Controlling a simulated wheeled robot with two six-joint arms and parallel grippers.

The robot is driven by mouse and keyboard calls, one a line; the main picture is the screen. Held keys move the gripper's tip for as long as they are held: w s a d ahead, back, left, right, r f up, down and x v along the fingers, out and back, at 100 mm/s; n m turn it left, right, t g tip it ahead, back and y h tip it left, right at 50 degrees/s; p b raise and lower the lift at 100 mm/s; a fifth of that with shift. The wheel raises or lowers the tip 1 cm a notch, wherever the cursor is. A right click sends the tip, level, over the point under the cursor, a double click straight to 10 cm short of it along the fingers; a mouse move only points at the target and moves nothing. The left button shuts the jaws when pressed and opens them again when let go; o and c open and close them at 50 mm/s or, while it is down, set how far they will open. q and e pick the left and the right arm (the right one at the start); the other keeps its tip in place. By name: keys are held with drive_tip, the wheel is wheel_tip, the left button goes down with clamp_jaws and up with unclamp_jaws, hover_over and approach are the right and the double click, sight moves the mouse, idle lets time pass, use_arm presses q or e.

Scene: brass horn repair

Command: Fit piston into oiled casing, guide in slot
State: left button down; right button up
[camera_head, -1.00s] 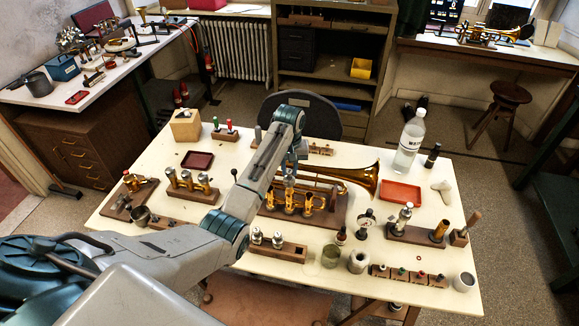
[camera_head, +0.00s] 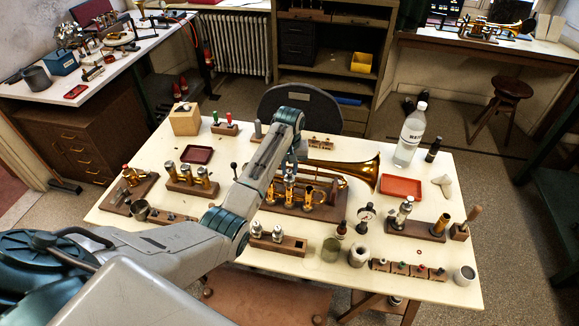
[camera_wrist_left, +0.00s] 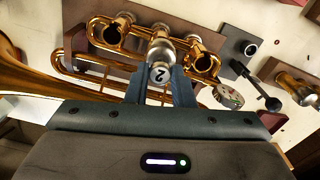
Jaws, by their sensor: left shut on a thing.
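The brass horn (camera_head: 343,170) lies in a wooden stand in the middle of the bench, its bell to the right; it also shows in the left wrist view (camera_wrist_left: 60,85). My left gripper (camera_wrist_left: 165,82) is shut on a silver piston (camera_wrist_left: 162,50) with a pale, marked top, above the horn's valve group. The piston looks in line with the middle casing (camera_head: 289,198), between two open-topped outer casings (camera_wrist_left: 112,30) (camera_wrist_left: 205,62). Whether its lower end is inside the casing, and where its guide and slot lie, I cannot tell. My right gripper is not in view.
A red tray (camera_head: 401,187) and a clear bottle (camera_head: 409,140) stand to the right. A wooden block with upright parts (camera_head: 414,229), a dial gauge (camera_head: 366,212) and small jars crowd the front right. A brass-part rack (camera_head: 192,188) stands left.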

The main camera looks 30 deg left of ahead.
use_arm(q)
drive_tip(key=shift+f, duration=0.8)
drive_tip(key=c, duration=1.2)
unclamp_jaws()
drive_tip(key=shift+o, duration=0.2)
wheel_tip(320, 180, up, 8)
drive_tip(key=b, duration=0.3)
drive_tip(key=shift+b, duration=0.35)
drive_tip(key=shift+r+p, duration=0.7)
drive_tip(key=shift+r, duration=0.75)
